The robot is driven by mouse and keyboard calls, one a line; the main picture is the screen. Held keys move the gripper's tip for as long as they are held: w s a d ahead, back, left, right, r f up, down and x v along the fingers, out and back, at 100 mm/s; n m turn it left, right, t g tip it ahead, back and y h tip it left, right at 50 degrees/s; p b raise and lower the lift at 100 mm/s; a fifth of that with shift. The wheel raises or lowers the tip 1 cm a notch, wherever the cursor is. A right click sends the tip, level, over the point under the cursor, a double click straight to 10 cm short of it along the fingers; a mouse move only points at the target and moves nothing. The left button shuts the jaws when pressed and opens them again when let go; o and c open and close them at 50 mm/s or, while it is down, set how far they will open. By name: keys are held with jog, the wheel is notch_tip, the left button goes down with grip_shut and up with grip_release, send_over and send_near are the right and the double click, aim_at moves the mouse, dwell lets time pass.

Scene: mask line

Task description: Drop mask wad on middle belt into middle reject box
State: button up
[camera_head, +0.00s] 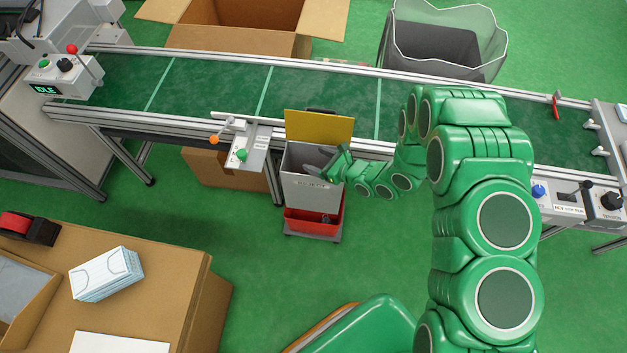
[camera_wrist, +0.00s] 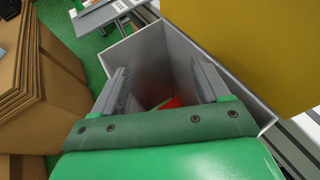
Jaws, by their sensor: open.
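A grey box labelled REJECT (camera_head: 309,195) stands at the near side of the green belt (camera_head: 212,89), its yellow lid (camera_head: 318,127) raised. My gripper (camera_head: 322,160) is at the box's open top. In the wrist view, its two fingers (camera_wrist: 159,72) are spread apart over the opening of the reject box (camera_wrist: 237,86) with nothing between them. A small red and green patch shows deep inside the box; I cannot tell what it is. I see no mask wad on the visible belt or in my gripper. My arm hides part of the belt.
A red bin (camera_head: 310,222) sits below the reject box. A control bracket with a green button (camera_head: 243,155) is just left of it. A grey bin (camera_head: 440,50) stands behind the belt.

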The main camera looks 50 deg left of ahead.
jog(key=shift+d, duration=0.1)
jog(key=v, duration=0.7)
jog(key=shift+d, duration=0.25)
jog(key=shift+w+r, duration=0.15)
